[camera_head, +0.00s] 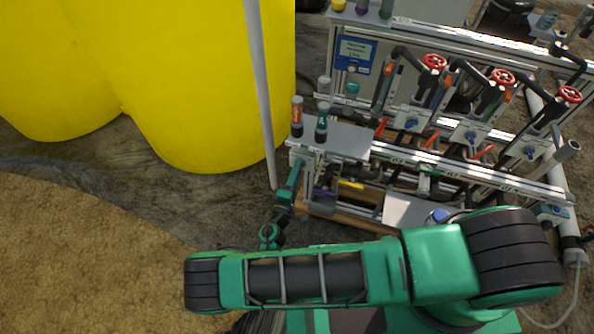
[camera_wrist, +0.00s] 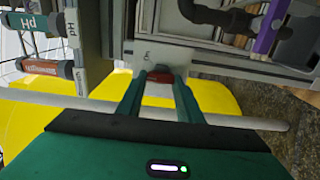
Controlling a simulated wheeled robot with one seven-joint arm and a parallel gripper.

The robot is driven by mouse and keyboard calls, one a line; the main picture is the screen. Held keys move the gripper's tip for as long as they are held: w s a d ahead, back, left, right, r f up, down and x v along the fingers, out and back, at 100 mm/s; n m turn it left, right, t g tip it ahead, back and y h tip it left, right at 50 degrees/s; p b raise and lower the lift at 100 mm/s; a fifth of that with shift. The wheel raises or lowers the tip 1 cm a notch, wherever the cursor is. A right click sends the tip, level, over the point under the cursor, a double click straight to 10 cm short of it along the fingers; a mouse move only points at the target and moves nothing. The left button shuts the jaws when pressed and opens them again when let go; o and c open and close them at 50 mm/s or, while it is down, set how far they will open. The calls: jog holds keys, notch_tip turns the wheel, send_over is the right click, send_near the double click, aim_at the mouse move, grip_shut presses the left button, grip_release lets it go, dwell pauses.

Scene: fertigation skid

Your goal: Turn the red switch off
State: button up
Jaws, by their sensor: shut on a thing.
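The red switch (camera_wrist: 158,74) shows in the wrist view as a small red piece below a pale labelled plate (camera_wrist: 158,55) on the skid's end. My gripper (camera_wrist: 160,82) has its two green fingers on either side of the red piece and is shut on it. The fingertips partly cover it, so its exact position is hard to read. In the head view my gripper (camera_head: 297,170) reaches up to the left end of the skid frame. The red switch cannot be made out there.
A grey pole (camera_head: 262,90) stands just left of my gripper, before yellow tanks (camera_head: 190,80). Orange-labelled (camera_head: 297,112) and teal-labelled (camera_head: 321,122) probes stand upright above the skid's left end. Red valve wheels (camera_head: 433,62) and pipes fill the right. Open ground lies at lower left.

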jog(key=n, duration=0.8)
jog(key=shift+s+a+f+n, duration=0.1)
jog(key=shift+f+n, duration=0.25)
jog(key=shift+n, duration=0.05)
dwell(0.4)
jog(key=o, duration=1.1)
jog(key=v, duration=1)
jog(key=shift+s+a, duration=0.1)
jog(key=shift+s, duration=0.25)
